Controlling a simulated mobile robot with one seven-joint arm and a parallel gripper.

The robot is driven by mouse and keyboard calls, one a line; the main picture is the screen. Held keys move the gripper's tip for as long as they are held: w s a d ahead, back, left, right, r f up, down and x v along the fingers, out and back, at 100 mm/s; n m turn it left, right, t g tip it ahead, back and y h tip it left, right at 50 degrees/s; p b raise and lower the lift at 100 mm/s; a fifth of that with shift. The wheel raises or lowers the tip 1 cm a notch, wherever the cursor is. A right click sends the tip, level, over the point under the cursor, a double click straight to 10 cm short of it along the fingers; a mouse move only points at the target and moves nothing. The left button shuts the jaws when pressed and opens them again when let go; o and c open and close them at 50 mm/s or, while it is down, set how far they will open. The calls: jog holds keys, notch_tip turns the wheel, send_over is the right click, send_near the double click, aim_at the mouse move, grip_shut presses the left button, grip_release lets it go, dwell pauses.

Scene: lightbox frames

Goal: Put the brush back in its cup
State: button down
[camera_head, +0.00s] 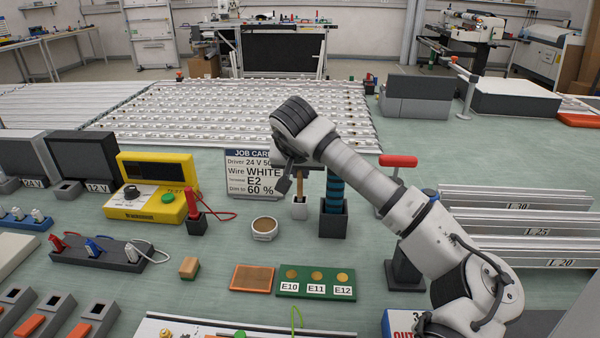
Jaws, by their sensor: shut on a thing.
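My gripper (298,178) points down at mid-picture, beside the right edge of the job card, and is shut on the brush (299,200). The brush hangs roughly upright, with a tan upper part and a paler, wider lower end; its top is hidden by the gripper. A small round white cup (264,236) with a brown top face stands on the bench to the lower left of the brush, apart from it. I cannot tell for sure whether this is the brush's own cup. I cannot tell whether the brush's lower end touches the bench.
A dark square holder (333,222) with a blue banded cylinder stands close right of the brush. The job card (252,174) stands behind. A green board (317,292) and a brown pad (253,278) lie in front. Open bench lies left of the cup.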

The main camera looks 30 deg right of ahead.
jog(key=shift+f, duration=0.45)
jog(key=shift+f, duration=0.2)
jog(key=c, duration=1.5)
grip_release()
jog(key=shift+o, duration=0.2)
jog(key=shift+r, duration=0.1)
jog(key=shift+r, duration=0.25)
jog(key=b+v, duration=0.1)
jog(key=v, duration=1)
jog(key=shift+s+a+r+b, duration=0.2)
jog(key=shift+s+a+b, duration=0.05)
jog(key=shift+a+b, duration=0.1)
